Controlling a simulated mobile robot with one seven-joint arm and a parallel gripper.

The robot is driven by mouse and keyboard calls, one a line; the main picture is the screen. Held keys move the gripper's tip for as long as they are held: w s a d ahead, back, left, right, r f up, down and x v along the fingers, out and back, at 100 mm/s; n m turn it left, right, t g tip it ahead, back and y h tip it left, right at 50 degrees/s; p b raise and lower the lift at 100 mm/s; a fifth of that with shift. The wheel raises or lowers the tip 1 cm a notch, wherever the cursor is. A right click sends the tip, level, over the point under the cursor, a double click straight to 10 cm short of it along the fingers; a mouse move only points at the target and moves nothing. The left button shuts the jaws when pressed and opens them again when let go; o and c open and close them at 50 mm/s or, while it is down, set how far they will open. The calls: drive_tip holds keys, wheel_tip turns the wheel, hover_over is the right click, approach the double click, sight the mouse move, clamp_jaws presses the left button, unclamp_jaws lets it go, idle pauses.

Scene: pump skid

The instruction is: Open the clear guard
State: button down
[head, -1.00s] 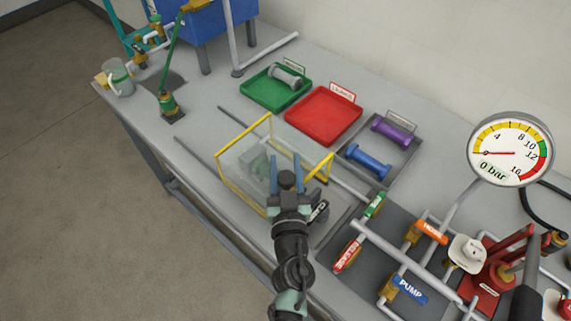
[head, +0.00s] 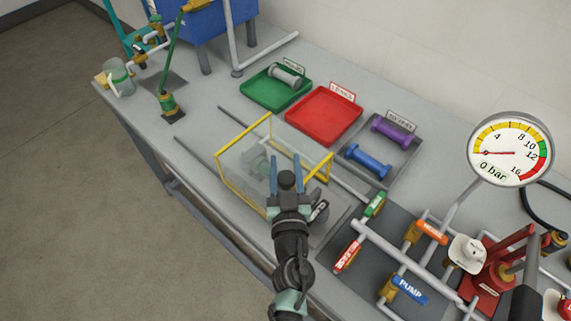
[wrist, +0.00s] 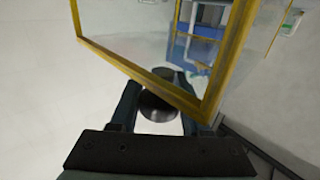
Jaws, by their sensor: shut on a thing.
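The clear guard (head: 235,160) is a see-through box with yellow edge frames, standing on the bench between two grey rails. A pale green part (head: 258,162) shows dimly through its panels. My gripper (head: 287,168) is at the guard's near right end, its fingers on either side of a round black knob (head: 287,179). In the wrist view the gripper (wrist: 162,108) is shut on the knob (wrist: 158,106), just beside the guard's yellow frame (wrist: 150,77). The frame hides part of the right finger and knob.
Green tray (head: 251,89), red tray (head: 303,118) and grey tray (head: 397,157) with dumbbell-shaped parts lie behind the guard. Valves and pipes, including the blue PUMP handle (head: 408,290), stand to the right under the gauge (head: 510,147).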

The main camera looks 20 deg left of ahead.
drive_tip(key=w+a+b, duration=0.5)
drive_tip(key=a+b, duration=0.2)
drive_tip(key=a, duration=0.3)
drive_tip(key=w+a+b, duration=0.4)
drive_tip(key=a+b, duration=0.2)
drive_tip(key=a, duration=0.4)
drive_tip(key=shift+w+b, duration=0.35)
drive_tip(key=shift+w, duration=0.05)
drive_tip(key=shift+c, duration=2)
unclamp_jaws()
drive_tip(key=shift+d, duration=0.1)
drive_tip(key=shift+s, duration=0.1)
drive_tip(key=v, duration=1.3)
